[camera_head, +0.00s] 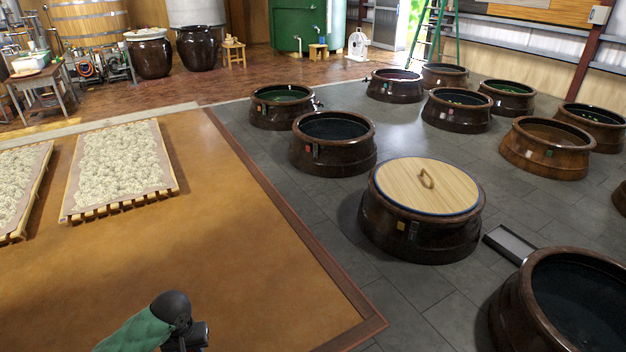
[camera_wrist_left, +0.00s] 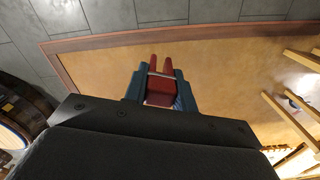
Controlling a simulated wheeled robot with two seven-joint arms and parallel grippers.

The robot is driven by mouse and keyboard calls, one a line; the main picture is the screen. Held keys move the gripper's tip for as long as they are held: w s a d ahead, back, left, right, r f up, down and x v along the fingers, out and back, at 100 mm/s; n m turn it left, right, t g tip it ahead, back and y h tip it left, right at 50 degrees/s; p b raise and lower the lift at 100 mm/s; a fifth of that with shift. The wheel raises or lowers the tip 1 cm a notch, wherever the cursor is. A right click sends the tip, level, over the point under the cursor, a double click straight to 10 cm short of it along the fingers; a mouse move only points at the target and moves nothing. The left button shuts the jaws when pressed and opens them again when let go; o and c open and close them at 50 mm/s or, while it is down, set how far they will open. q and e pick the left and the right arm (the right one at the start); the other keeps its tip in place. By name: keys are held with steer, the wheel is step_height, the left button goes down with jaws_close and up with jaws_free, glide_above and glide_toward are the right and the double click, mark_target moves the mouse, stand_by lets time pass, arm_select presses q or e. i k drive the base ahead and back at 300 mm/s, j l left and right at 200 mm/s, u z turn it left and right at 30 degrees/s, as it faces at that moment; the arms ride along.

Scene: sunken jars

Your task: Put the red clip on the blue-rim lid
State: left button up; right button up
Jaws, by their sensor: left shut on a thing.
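The blue-rim lid (camera_head: 426,183) is a round wooden lid with a loop handle. It lies flat on a brown jar (camera_head: 420,235) right of the centre in the head view. My left gripper (camera_wrist_left: 160,82) is shut on the red clip (camera_wrist_left: 158,91), whose two prongs point away from the wrist. In the head view only part of my left gripper (camera_head: 187,338) shows at the bottom edge, well left of and nearer than the lid, and the clip cannot be made out there. My right gripper is out of view.
The brown platform (camera_head: 240,270) has a raised wooden border. Drying trays (camera_head: 121,168) lie on its left part. Several open jars (camera_head: 333,143) stand on the grey tile floor (camera_head: 400,300). A shallow grey tray (camera_head: 510,243) lies right of the lidded jar.

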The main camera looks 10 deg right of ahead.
mark_target(406, 167)
steer(key=i+l+z, duration=0.3)
steer(key=i, duration=0.6)
steer(key=i+j+z, duration=0.1)
steer(key=i+z, duration=0.2)
steer(key=i, duration=0.6)
steer(key=i+j+z, duration=0.15)
steer(key=i+z, duration=0.3)
steer(key=i+j+z, duration=0.45)
steer(key=i, duration=0.15)
steer(key=i+j+z, duration=0.9)
steer(key=j, duration=0.25)
steer(key=i+j+z, duration=0.15)
steer(key=j+z, duration=0.3)
steer(key=j, duration=0.25)
